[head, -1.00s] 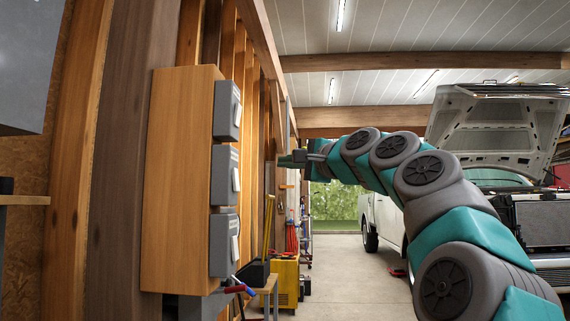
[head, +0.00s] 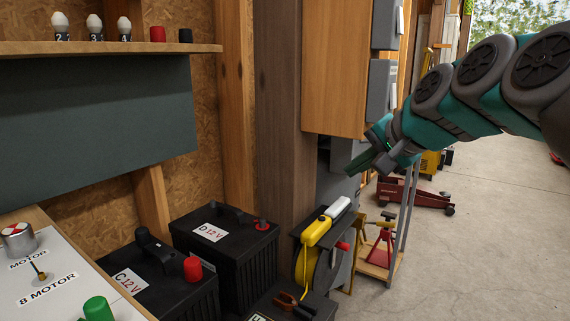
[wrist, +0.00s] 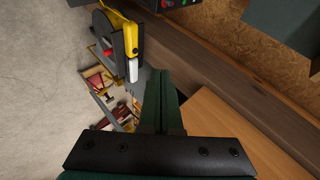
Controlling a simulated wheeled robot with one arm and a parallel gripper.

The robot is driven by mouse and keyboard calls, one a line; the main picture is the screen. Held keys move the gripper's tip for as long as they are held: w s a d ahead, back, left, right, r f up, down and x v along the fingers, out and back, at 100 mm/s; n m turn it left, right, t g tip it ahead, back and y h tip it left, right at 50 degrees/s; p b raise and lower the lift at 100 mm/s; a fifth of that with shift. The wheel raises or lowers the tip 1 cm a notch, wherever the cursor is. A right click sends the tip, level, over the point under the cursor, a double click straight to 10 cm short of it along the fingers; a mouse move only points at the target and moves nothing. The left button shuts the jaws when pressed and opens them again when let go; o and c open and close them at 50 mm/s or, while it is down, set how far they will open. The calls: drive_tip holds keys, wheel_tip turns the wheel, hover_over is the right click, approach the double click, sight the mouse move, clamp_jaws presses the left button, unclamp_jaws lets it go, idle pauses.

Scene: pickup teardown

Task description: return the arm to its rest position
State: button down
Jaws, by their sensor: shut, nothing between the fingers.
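My gripper (head: 368,164) is at the end of my teal and grey arm, which reaches in from the right in the head view. It points down and left, in front of the lower part of the wooden panel (head: 334,70) with grey boxes. In the wrist view my gripper (wrist: 161,100) shows its two green fingers together, with nothing between them. A yellow and black reel (head: 317,235) stands below the gripper in the head view. It also shows beyond the fingertips in the wrist view (wrist: 118,35), apart from them.
Black batteries marked D (head: 228,245) and C (head: 165,285) stand at lower left beside a motor board (head: 60,275). A shelf (head: 110,48) holds bulbs above. A red jack stand (head: 381,243) and floor jack (head: 415,195) are on the right. The floor at right is open.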

drive_tip(key=s+a+f+n+g, duration=0.25)
drive_tip(key=s+f, duration=0.45)
drive_tip(key=f, duration=0.4)
drive_tip(key=s+d+f+n+g+h, duration=0.2)
drive_tip(key=s+f+g, duration=0.2)
drive_tip(key=s+f, duration=0.6)
drive_tip(key=s+d+f+n+g+h, duration=0.2)
drive_tip(key=s+f, duration=0.8)
drive_tip(key=s, duration=0.6)
drive_tip(key=shift+f+n+g+h, duration=0.3)
drive_tip(key=shift+n+g, duration=0.45)
drive_tip(key=shift+g, duration=0.3)
drive_tip(key=shift+d, duration=0.1)
